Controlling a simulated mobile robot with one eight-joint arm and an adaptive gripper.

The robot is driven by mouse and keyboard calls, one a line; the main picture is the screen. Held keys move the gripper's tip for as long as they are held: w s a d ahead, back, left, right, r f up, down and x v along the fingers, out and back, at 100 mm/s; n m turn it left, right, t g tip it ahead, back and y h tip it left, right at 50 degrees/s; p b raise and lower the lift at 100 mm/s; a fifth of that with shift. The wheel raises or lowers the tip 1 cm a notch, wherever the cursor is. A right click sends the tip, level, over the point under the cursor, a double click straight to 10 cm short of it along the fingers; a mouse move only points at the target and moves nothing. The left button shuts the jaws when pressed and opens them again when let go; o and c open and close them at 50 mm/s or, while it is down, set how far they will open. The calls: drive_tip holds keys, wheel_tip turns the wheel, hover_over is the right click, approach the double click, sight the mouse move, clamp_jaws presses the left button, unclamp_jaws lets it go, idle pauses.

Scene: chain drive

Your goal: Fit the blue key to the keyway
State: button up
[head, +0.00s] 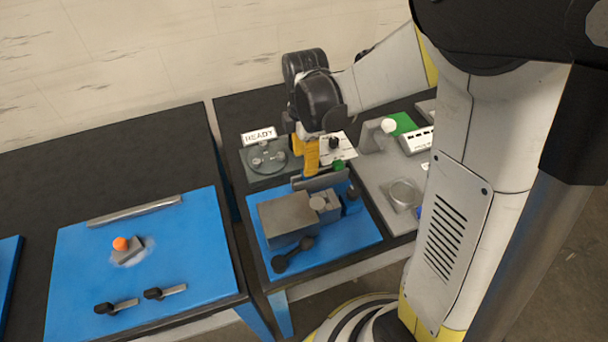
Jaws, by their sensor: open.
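My gripper (312,170) points down with yellow fingers over the back of the blue plate (355,238) on the right table. It is open, and I see nothing held in it. Under and in front of it is a grey block (287,218) with a lighter grey round piece (318,203) at its right end. I cannot make out a keyway at this size. A small blue piece (420,212) shows at the edge of my arm on the grey tray; I cannot tell whether it is the blue key. A dark blue block (351,201) stands right of the grey block.
A READY sign (259,136) stands behind a round dial fixture (267,157). A grey tray (375,180) bears a clear round dish (403,194) and a white-knobbed post (388,126). An orange ball (120,244) is on the left table. My arm hides the tray's right side.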

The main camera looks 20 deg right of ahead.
sight(307, 180)
drive_tip(key=f+b, duration=0.1)
drive_tip(key=f, duration=0.1)
drive_tip(key=f+b, duration=0.1)
drive_tip(key=f, duration=0.2)
drive_tip(key=shift+w+d+f, duration=0.1)
drive_tip(key=shift+d+f, duration=0.1)
drive_tip(key=shift+f, duration=0.15)
drive_tip(key=shift+r, duration=0.1)
clamp_jaws()
